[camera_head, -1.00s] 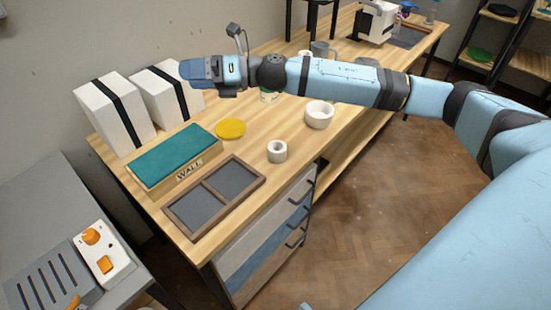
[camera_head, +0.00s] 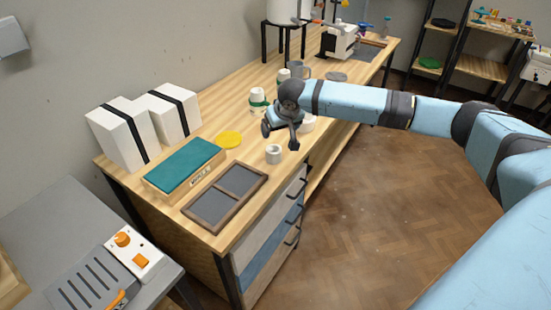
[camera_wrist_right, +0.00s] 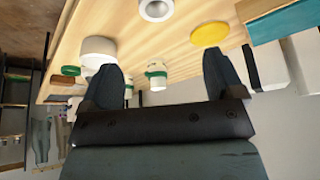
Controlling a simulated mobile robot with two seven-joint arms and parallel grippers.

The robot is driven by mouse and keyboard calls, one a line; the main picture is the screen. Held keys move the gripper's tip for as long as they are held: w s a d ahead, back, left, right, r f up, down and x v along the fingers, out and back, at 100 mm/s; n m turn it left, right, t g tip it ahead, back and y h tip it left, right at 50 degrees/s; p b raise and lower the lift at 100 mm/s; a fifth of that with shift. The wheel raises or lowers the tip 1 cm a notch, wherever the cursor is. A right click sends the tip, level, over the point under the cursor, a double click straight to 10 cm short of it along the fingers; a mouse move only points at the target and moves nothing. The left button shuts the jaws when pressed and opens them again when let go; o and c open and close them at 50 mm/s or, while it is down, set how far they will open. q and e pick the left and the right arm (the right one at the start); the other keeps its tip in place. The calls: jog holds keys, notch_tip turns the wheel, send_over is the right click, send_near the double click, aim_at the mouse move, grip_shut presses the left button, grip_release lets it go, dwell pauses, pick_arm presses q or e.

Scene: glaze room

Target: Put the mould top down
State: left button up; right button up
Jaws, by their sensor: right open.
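Two white blocks with black straps, which look like strapped moulds, stand side by side at the back left of the bench: the left one (camera_head: 122,138) and the right one (camera_head: 170,113). I cannot tell which piece is a mould top. My right gripper (camera_head: 279,138) is open and empty above the bench, right of the blocks and apart from them. In the right wrist view its two fingers (camera_wrist_right: 161,64) are spread with nothing between them held. A white strapped block (camera_wrist_right: 273,64) shows partly behind the right finger there. My left gripper is not in view.
A teal-topped wooden box (camera_head: 184,165), a two-part grey tray (camera_head: 238,208), a yellow disc (camera_head: 229,139) and a small white ring (camera_head: 274,154) lie on the bench. Green-banded jars (camera_head: 257,100) and a white bowl (camera_wrist_right: 98,48) are near my gripper.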

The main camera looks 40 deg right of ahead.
send_over(274, 149)
jog(key=s+a, duration=0.1)
jog(key=s, duration=0.3)
jog(key=shift+m+g, duration=0.3)
jog(key=f, duration=0.8)
jog(key=shift+w+a+f+b, duration=0.1)
jog(key=shift+w+f+b, duration=0.1)
jog(key=shift+b, duration=0.15)
jog(key=x, duration=0.5)
jog(key=shift+w, duration=0.45)
jog(key=c, duration=1.1)
jog(key=shift+r, duration=0.1)
